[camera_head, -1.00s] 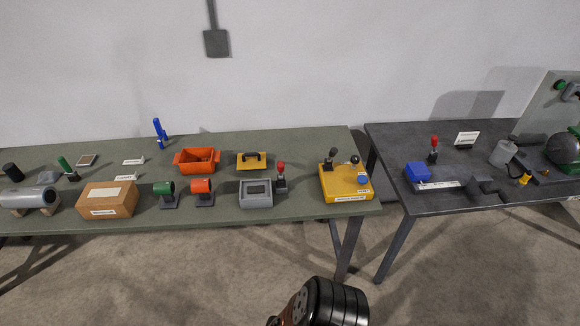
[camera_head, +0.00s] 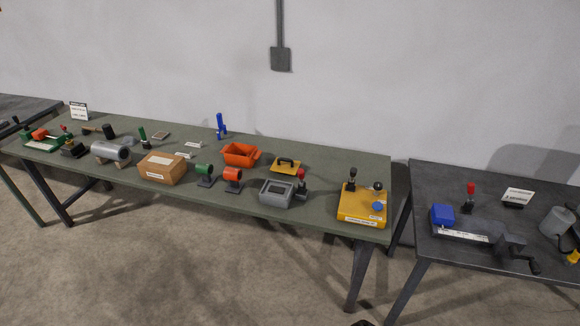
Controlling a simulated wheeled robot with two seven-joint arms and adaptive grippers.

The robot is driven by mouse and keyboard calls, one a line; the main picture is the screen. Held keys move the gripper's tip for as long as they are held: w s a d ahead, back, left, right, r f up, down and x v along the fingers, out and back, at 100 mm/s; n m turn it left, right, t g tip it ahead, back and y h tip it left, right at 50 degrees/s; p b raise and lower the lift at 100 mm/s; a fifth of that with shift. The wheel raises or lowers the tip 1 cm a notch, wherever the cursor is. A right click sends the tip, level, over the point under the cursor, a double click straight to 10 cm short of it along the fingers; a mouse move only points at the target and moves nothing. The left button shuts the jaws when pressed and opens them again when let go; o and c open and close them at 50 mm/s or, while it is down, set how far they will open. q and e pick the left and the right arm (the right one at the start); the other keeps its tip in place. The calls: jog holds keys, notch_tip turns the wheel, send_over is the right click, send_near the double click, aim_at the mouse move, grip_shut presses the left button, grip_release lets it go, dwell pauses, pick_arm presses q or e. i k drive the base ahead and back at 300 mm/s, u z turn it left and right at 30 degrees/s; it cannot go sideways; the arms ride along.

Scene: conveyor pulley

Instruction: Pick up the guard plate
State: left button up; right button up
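A flat yellow plate with a black handle on top, which looks like the guard plate (camera_head: 291,171), lies on the green table (camera_head: 130,188). It is right of the orange bin (camera_head: 240,154) and behind the grey box (camera_head: 276,193). Nothing is touching its handle. Neither of my grippers shows in this view. Only a tiny dark sliver shows at the bottom edge, too little to tell what it is.
A yellow control box (camera_head: 361,205) stands at the green table's right end. Green and orange rollers on stands, a cardboard box (camera_head: 162,168) and a grey cylinder (camera_head: 110,152) stand left. A dark table (camera_head: 450,259) is at right, across a gap. Floor in front is clear.

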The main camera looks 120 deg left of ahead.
aim_at(288, 166)
jog(key=u, duration=4.15)
